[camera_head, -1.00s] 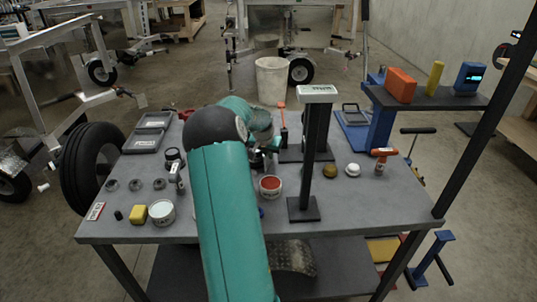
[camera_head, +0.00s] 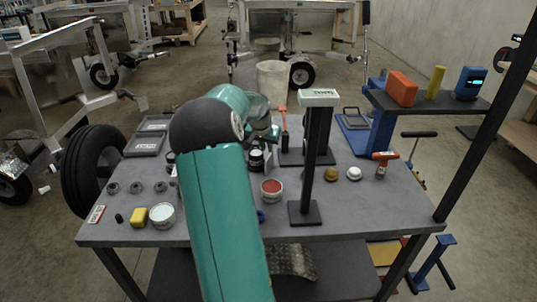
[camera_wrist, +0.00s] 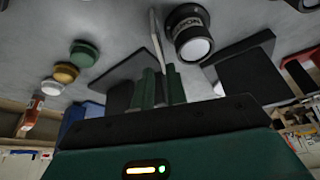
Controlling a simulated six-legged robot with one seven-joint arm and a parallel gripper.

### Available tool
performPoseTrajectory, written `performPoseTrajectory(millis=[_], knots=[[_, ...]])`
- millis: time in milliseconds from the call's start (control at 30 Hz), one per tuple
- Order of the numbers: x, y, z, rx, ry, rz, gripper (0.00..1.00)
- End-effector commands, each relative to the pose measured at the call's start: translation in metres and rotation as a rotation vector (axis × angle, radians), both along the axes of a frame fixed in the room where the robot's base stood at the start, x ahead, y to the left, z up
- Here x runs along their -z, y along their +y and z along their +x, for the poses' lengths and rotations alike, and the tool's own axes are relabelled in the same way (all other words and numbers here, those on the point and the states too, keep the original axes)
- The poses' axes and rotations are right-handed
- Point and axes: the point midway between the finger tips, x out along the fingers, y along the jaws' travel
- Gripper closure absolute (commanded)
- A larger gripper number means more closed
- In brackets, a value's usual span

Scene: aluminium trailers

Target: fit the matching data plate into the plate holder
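In the wrist view my gripper (camera_wrist: 160,76) has its two green fingers close together. A thin, light, flat piece (camera_wrist: 156,35) stands edge-on between them and sticks out past the tips; it looks like a plate, but its face cannot be read. In the head view my teal arm hides the gripper. A black post (camera_head: 308,160) on a square foot carries a white lettered plate (camera_head: 319,94) on top. A dark flat base with an upright (camera_head: 293,157) stands behind it. I cannot tell for certain which piece is the plate holder.
A black jar (camera_head: 257,160), a red-topped tin (camera_head: 271,188), gold (camera_head: 330,173) and white (camera_head: 353,172) knobs stand on the grey table (camera_head: 350,208). Grey trays (camera_head: 146,143) lie at back left. A raised shelf (camera_head: 425,100) stands at right.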

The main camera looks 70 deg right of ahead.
Motion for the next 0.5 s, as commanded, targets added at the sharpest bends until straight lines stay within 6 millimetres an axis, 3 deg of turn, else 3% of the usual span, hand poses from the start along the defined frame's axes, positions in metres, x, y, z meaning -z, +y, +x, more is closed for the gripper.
performPoseTrajectory(millis=[200, 500], knots=[[-0.032, 0.013, -0.001, 0.001, -0.001, 0.000, 0.86], [-0.038, 0.016, -0.002, 0.000, 0.001, 0.001, 0.86]])
